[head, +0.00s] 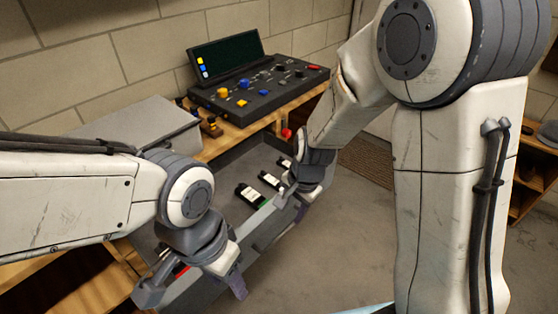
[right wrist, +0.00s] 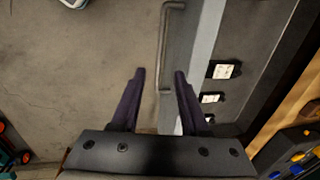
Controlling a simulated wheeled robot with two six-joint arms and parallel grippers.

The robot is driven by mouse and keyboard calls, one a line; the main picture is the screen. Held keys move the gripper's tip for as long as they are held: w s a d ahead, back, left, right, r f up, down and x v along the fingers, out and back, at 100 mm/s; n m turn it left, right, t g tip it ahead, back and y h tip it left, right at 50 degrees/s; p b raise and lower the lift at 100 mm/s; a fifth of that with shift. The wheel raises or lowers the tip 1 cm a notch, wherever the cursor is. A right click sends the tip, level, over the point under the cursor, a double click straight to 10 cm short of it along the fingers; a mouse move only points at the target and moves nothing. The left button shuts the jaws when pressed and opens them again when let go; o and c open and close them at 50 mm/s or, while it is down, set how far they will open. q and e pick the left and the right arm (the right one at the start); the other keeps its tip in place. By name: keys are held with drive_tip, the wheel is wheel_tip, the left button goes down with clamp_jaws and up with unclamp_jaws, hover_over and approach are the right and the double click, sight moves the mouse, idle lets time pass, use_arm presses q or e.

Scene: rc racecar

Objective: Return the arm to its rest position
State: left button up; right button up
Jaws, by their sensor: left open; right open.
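My right gripper (head: 291,205) is in front of the open grey drawer (head: 232,172) in the head view. In the right wrist view its two dark fingers (right wrist: 158,74) are apart with nothing gripped. The drawer's metal handle (right wrist: 163,45) shows beyond the fingers, near the gap between them; the depth between them is unclear. My left gripper (head: 195,285) is at the lower left of the head view, with its fingers apart. It overlaps the drawer's near end in the picture, and I see nothing held in it.
Dark bottles with white labels (head: 250,195) lie in the drawer. A black console (head: 262,92) with coloured knobs and a screen stands on the wooden bench. A grey box (head: 130,122) is to its left. Bare floor (head: 345,235) lies right of the drawer.

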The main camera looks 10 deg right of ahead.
drive_tip(key=s+a+r+n+p, duration=0.1)
drive_tip(key=s+a+r+n, duration=0.1)
drive_tip(key=s+r+n, duration=0.3)
drive_tip(key=s+a+r+n+g+p, duration=0.1)
drive_tip(key=s+r+n, duration=0.5)
drive_tip(key=s+n, duration=0.6)
drive_tip(key=s+a, duration=0.1)
drive_tip(key=s, duration=0.1)
drive_tip(key=shift+s+a+r+g, duration=0.3)
drive_tip(key=shift+s+a, duration=0.1)
